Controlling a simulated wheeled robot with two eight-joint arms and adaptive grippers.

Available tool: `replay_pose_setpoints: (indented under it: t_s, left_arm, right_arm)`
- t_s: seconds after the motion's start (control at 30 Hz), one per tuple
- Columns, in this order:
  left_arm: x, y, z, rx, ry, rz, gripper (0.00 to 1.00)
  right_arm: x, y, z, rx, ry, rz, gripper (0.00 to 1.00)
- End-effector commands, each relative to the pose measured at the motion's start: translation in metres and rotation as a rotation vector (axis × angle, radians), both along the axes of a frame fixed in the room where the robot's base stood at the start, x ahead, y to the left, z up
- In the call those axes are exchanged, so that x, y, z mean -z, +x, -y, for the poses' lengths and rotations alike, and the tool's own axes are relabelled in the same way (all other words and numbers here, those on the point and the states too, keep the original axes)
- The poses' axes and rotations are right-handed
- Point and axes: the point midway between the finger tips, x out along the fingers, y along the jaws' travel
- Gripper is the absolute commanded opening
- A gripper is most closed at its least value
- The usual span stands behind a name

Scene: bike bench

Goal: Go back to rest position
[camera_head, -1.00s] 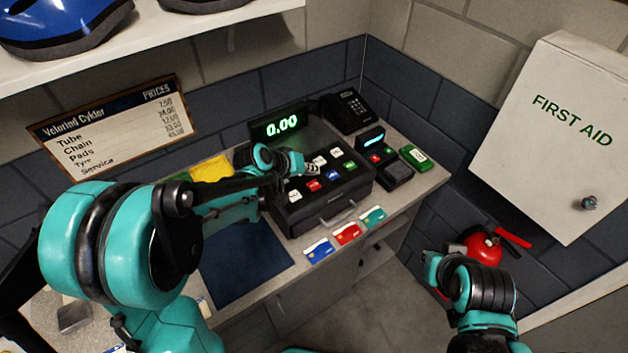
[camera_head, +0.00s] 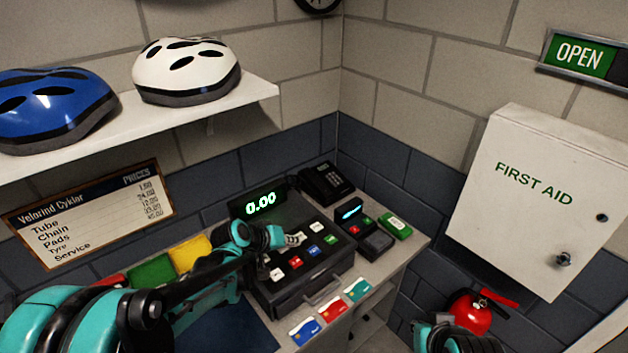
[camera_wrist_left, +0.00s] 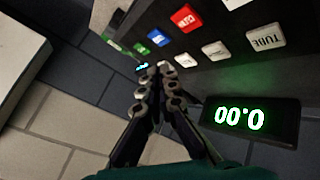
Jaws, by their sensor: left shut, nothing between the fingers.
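My left gripper (camera_head: 294,240) is shut and empty. It hovers over the back part of the cash register (camera_head: 312,288), close to its keys. In the left wrist view its fingertips (camera_wrist_left: 160,70) meet beside the row of coloured and white keys; I cannot tell whether they touch one. The register display (camera_head: 262,204) reads 0.00 in green, and it also shows in the left wrist view (camera_wrist_left: 240,117). My left arm reaches in from the lower left. Part of my right arm shows at the bottom right edge, but its gripper is not visible.
A card terminal (camera_head: 362,226), a black phone (camera_head: 326,182) and a green device (camera_head: 395,225) stand right of the register. Several cards (camera_head: 331,309) lie in front. A shelf (camera_head: 250,92) with helmets hangs above left; a first aid cabinet (camera_head: 540,200) hangs right, above a red extinguisher (camera_head: 468,314).

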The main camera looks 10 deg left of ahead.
Motion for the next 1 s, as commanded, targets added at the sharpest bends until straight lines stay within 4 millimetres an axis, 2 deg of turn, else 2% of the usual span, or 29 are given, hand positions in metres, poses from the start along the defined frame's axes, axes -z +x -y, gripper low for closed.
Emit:
replay_pose_setpoints:
  t_s: [0.13,0.27,0.57,0.8,1.0]
  left_arm:
    - [0.001,-0.006,0.000,0.001,0.013,-0.001,0.00]
    - [0.004,-0.028,-0.002,0.005,0.061,-0.006,0.00]
    - [0.027,-0.120,-0.016,0.017,0.258,-0.020,0.00]
    - [0.063,-0.192,-0.034,0.026,0.414,-0.021,0.00]
    - [0.087,-0.228,-0.048,0.030,0.505,-0.018,0.00]
  right_arm:
    - [0.005,0.000,0.000,0.000,0.000,0.000,0.00]
    - [0.021,0.000,0.000,0.000,0.000,0.000,0.00]
    - [0.074,0.000,0.000,0.000,0.000,0.000,0.00]
    - [0.112,0.000,0.000,0.000,0.000,0.000,0.00]
    - [0.131,0.000,0.000,0.000,0.000,0.000,0.00]
